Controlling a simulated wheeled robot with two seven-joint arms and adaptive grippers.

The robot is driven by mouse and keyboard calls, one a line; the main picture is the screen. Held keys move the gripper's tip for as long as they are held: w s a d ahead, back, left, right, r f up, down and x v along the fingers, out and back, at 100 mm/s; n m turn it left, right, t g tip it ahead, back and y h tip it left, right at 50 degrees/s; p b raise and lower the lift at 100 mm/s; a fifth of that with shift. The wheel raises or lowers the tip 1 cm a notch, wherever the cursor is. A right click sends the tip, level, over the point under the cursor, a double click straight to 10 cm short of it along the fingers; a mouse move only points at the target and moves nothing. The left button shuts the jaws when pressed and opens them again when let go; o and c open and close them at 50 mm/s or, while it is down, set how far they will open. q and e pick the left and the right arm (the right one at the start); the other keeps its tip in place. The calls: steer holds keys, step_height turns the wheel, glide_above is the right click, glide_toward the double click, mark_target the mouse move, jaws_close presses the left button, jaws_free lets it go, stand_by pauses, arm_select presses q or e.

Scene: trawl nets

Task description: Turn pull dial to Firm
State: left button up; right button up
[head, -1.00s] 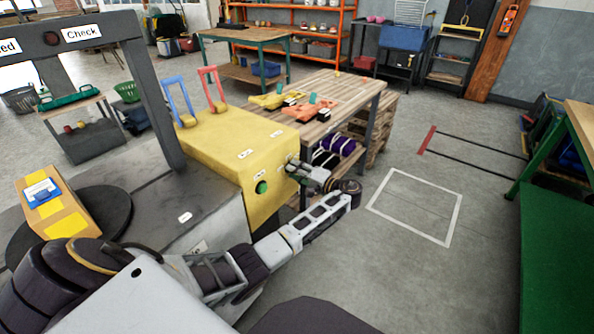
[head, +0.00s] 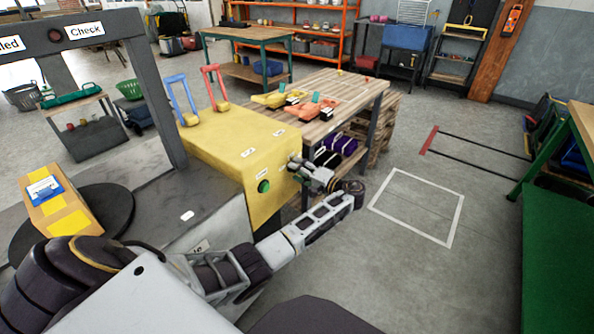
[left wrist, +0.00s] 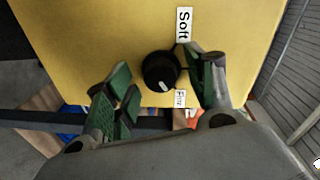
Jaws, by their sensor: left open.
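The pull dial (left wrist: 160,71) is a round black knob with a pale pointer mark on the yellow box (head: 220,150). In the left wrist view the mark sits low on the knob, towards the small label (left wrist: 180,98), which seems to read Firm. The Soft label (left wrist: 184,24) is above and to the right. My left gripper (left wrist: 160,78) is open, its green-padded fingers on either side of the dial. The right finger is very close; I cannot tell whether it touches. In the head view my left gripper (head: 312,174) is at the box's right face and hides the dial.
A green button (head: 263,186) is on the box's front. A dark frame with a Check label (head: 84,30) and a taped carton (head: 62,205) are at left. A wooden table (head: 350,90) stands behind the gripper.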

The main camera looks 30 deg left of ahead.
arm_select(q)
steer(key=s+d, duration=0.1)
steer(key=d, duration=1)
steer(key=shift+s+r, duration=0.2)
steer(key=shift+r, duration=0.25)
